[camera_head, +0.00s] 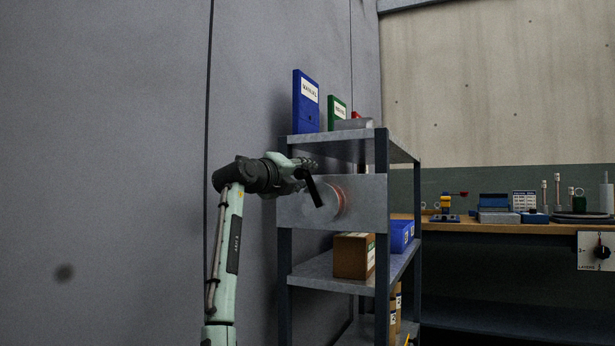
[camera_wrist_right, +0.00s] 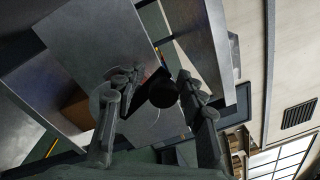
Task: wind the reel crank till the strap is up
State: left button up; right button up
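The reel (camera_head: 341,199) is a round grey disc on a metal plate (camera_head: 371,203) fixed to the front of the shelf rack, with a reddish band at its rim. I cannot tell for sure whether that band is the strap. The black crank arm (camera_head: 314,190) slants down right in front of the reel. My right gripper (camera_head: 307,168) is at the crank's upper end. In the right wrist view its two fingers (camera_wrist_right: 160,82) stand apart on either side of the dark round crank knob (camera_wrist_right: 163,92), with gaps showing. My left gripper is not in view.
The rack's top shelf (camera_head: 350,146) holds a blue binder (camera_head: 306,101) and a green binder (camera_head: 337,112). A cardboard box (camera_head: 353,256) and a blue bin (camera_head: 401,236) sit on the lower shelf. A cluttered workbench (camera_head: 470,228) stands to the right. A grey wall is close behind my arm.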

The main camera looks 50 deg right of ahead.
jog(key=v, duration=0.9)
jog(key=shift+a, duration=0.3)
jog(key=shift+s+f, duration=0.1)
jog(key=shift+s, duration=0.05)
